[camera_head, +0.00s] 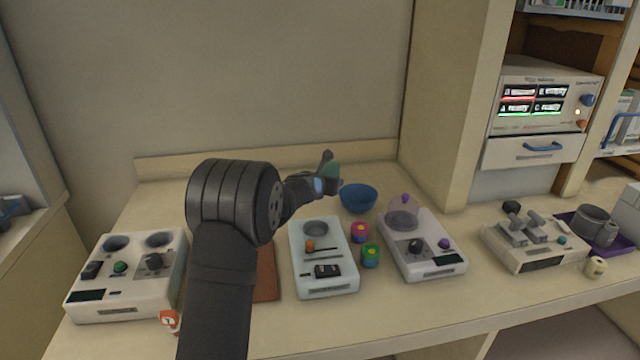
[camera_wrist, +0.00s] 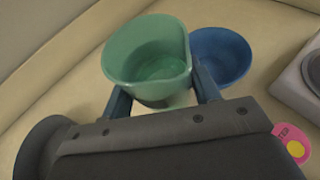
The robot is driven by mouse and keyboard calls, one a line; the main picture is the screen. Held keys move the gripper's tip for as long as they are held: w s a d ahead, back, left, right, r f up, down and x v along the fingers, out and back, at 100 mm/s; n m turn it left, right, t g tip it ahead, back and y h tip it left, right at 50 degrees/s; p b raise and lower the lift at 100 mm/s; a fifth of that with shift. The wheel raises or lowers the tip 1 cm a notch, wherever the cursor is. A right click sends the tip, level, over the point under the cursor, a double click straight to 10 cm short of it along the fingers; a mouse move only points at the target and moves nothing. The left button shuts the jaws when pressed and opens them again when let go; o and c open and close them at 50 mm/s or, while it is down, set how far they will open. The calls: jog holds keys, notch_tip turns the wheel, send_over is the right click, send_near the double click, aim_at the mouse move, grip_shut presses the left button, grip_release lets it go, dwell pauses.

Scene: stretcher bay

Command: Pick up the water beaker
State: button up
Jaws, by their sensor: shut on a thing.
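The green beaker (camera_wrist: 146,55) is between the two fingers of my gripper (camera_wrist: 160,100) in the wrist view, and its open top shows a green inside. My gripper is shut on it, with a finger on each side. In the head view my gripper (camera_head: 322,184) reaches over the back of the counter, to the left of a blue bowl. The green beaker (camera_head: 331,170) shows only in part there, behind the gripper. Whether the beaker touches the counter is hard to tell.
The blue bowl (camera_head: 358,197) stands close to the right of the beaker. White devices (camera_head: 324,258) line the counter (camera_head: 390,310), with two small colored pots (camera_head: 370,255) between them. A brown board (camera_head: 266,274) lies partly behind my arm.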

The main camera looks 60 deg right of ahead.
jog(key=shift+s+r, duration=0.55)
jog(key=shift+s, duration=0.35)
jog(key=shift+s+r, duration=0.5)
jog(key=shift+s, duration=0.35)
jog(key=shift+r, duration=0.15)
